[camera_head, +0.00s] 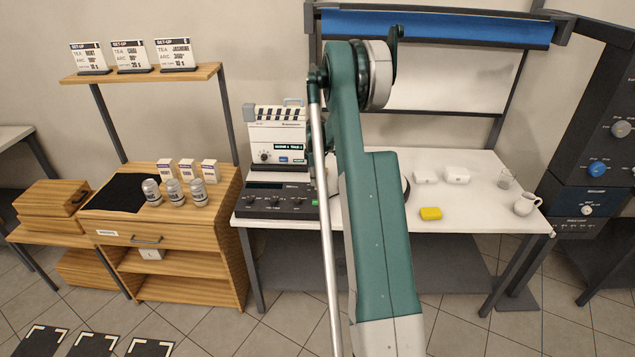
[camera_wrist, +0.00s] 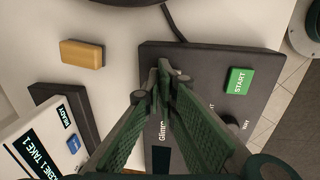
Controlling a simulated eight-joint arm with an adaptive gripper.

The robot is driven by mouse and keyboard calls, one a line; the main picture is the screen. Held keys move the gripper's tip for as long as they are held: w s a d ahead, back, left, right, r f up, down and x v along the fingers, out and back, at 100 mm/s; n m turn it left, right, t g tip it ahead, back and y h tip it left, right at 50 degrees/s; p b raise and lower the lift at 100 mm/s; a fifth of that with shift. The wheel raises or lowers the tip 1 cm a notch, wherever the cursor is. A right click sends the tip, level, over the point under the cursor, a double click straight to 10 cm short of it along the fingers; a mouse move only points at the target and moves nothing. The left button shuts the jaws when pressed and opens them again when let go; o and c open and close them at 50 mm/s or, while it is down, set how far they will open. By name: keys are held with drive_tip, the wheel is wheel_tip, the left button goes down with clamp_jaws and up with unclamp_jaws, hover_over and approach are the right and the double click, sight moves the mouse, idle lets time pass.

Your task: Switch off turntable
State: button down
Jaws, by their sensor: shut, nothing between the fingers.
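The turntable is mostly hidden behind my arm in the head view; only a dark curved edge (camera_head: 406,188) shows on the white table. A dark round edge (camera_wrist: 130,2) at the top of the wrist view may be part of it. In the wrist view a dark control box (camera_wrist: 205,62) has a green START button (camera_wrist: 238,81), a black knob and partly covered lettering. My gripper (camera_wrist: 163,78) is shut and empty over the left part of this box, left of the button. I cannot tell whether it touches the box. My gripper is hidden in the head view.
The white table (camera_head: 480,202) holds a dark console (camera_head: 277,202), a clapper-topped device (camera_head: 277,140), a yellow block (camera_head: 431,214), white boxes and a jug (camera_head: 526,204). A yellow block (camera_wrist: 82,53) and a READY display show in the wrist view. A wooden cabinet (camera_head: 200,240) stands left.

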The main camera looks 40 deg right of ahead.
drive_tip(key=shift+s+a+f, duration=0.3)
drive_tip(key=shift+s+a, duration=0.1)
drive_tip(key=shift+s, duration=0.1)
drive_tip(key=shift+r, duration=0.15)
drive_tip(key=shift+w+r, duration=0.15)
drive_tip(key=shift+r, duration=0.35)
wheel_tip(320, 180, up, 13)
drive_tip(key=w+d+p, duration=0.1)
drive_tip(key=p, duration=0.1)
drive_tip(key=shift+w+d, duration=0.15)
drive_tip(key=shift+d, duration=0.1)
drive_tip(key=shift+r, duration=0.1)
